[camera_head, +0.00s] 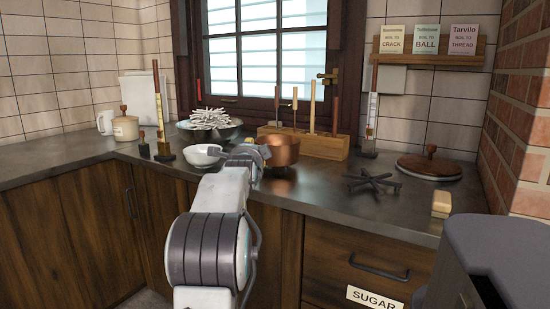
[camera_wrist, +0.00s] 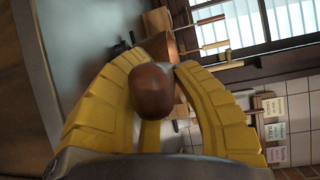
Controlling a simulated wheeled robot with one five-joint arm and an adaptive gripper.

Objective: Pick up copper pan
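The copper pan (camera_head: 281,150) sits upright on the dark counter in the head view, below the window. My gripper (camera_head: 255,152) is just left of it at about rim height and overlaps its left side. In the wrist view, my gripper's yellow fingers (camera_wrist: 160,62) lie on either side of a rounded brown knob (camera_wrist: 152,91), which looks like the end of the pan's handle. The fingertips are apart. I cannot tell whether the fingers press on the handle; the knob hides the space behind it.
A white bowl (camera_head: 202,155) stands close left of my gripper. A wooden rack (camera_head: 325,147) with upright rods is behind the pan. A black trivet (camera_head: 373,182) and a copper lid (camera_head: 429,168) lie to the right.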

